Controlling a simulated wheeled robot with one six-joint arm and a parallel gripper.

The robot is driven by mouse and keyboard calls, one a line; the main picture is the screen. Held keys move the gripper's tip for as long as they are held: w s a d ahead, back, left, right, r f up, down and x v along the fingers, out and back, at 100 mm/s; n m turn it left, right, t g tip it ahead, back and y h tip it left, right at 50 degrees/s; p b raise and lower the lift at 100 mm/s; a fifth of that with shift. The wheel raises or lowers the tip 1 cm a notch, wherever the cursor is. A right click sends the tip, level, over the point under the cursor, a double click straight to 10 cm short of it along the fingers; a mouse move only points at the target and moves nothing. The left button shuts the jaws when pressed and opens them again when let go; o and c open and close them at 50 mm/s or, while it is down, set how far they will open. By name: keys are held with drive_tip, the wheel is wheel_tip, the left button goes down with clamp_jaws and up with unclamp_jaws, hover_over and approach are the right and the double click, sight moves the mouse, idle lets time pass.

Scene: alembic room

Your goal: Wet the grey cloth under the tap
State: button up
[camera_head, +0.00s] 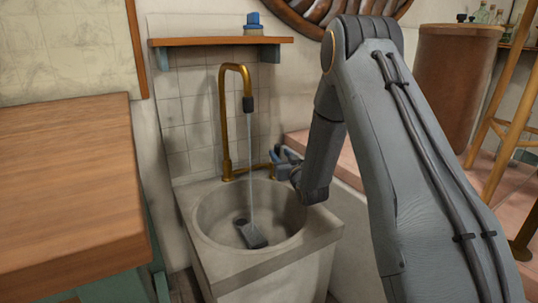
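The brass tap (224,120) stands at the back of the stone basin (205,215). A thin stream of water (250,160) falls from its dark spout. A small grey thing that looks like the grey cloth (254,238) lies in the bottom of the basin, and the stream comes down on it. My gripper (280,160) is at the basin's back right rim, beside the tap's brass side lever (256,167). It is apart from the cloth. Its fingers are small and partly hidden, so I cannot tell whether they are open or touch the lever.
A wooden-topped counter (65,180) stands left of the basin. A wooden shelf (215,41) with a blue-topped object (254,22) hangs above the tap. A pinkish ledge (300,143) runs behind my arm. A brown barrel-like container (450,85) and a wooden stool (505,130) stand at the right.

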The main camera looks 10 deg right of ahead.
sight(278, 152)
drive_tip(key=w+b, duration=0.1)
drive_tip(key=w, duration=0.2)
drive_tip(key=shift+w+a, duration=0.1)
drive_tip(key=shift+w, duration=0.05)
drive_tip(key=shift+w+a, duration=0.1)
drive_tip(key=shift+w, duration=0.15)
clamp_jaws()
